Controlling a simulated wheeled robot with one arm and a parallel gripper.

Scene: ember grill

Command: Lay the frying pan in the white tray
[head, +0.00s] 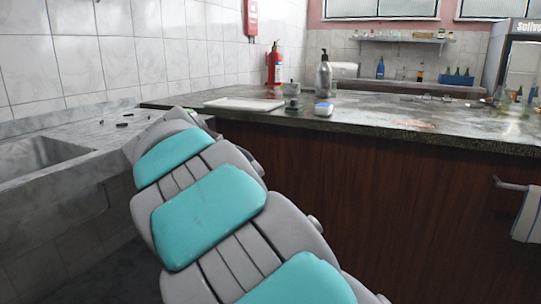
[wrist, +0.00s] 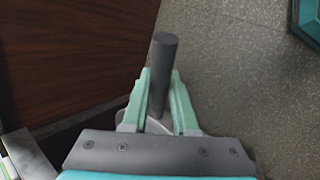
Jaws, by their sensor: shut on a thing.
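The white tray (head: 245,104) lies flat on the dark counter, left of its middle, in the head view. In the wrist view my gripper (wrist: 161,76) has its pale green fingers shut on a dark grey round handle, which I take for the frying pan's handle (wrist: 164,52). The handle sticks out past the fingertips. The pan's body cannot be made out; only a small pale curved patch shows between the fingers. In the head view my arm hides the gripper and whatever it holds.
Beside the tray stand a small grey pot (head: 291,88), a pump bottle (head: 325,76) and a blue-white item (head: 323,109). A fire extinguisher (head: 275,64) is behind. A stone sink (head: 40,160) is at left. A towel (head: 527,215) hangs on the counter front at right.

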